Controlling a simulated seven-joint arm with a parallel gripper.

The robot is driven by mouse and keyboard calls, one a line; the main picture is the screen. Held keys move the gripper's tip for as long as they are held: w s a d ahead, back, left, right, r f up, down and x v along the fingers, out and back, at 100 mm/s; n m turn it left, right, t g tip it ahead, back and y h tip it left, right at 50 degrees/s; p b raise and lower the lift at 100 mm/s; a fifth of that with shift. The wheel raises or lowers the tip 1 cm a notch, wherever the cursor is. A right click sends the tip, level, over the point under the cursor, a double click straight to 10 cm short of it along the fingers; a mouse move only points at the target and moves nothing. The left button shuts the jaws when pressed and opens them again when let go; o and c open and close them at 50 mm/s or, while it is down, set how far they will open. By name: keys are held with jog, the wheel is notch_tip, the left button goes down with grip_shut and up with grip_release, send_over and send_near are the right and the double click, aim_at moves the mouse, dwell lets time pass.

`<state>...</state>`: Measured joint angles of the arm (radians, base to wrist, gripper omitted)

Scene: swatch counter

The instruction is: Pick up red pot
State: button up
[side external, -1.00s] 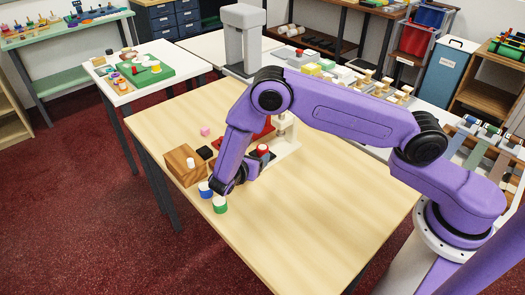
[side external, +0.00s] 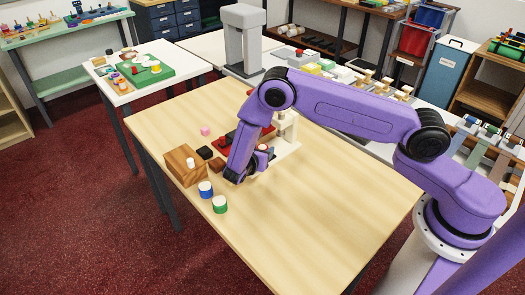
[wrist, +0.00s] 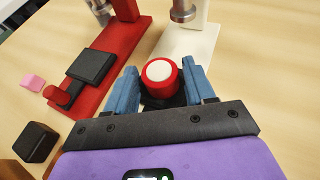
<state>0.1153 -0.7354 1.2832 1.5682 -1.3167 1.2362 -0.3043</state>
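The red pot (wrist: 161,80) has a white top and stands on a black pad at the foot of a white stand (wrist: 185,42) in the wrist view. My gripper (wrist: 162,82) is open, with one blue finger on each side of the pot. A gap shows between the pot and each finger. In the side external view my gripper (side external: 247,174) is low over the table, and the arm and hand mostly hide the pot there.
A red stand (wrist: 95,62) with a black pad is left of the pot. A blue pot (side external: 205,188), a green pot (side external: 220,204), a wooden block (side external: 184,168), a black cube (side external: 205,152) and a pink cube (side external: 205,131) are nearby. The table's right part is clear.

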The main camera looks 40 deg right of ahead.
jog(key=c, duration=0.7)
jog(key=shift+o, duration=0.2)
jog(key=shift+r, duration=0.2)
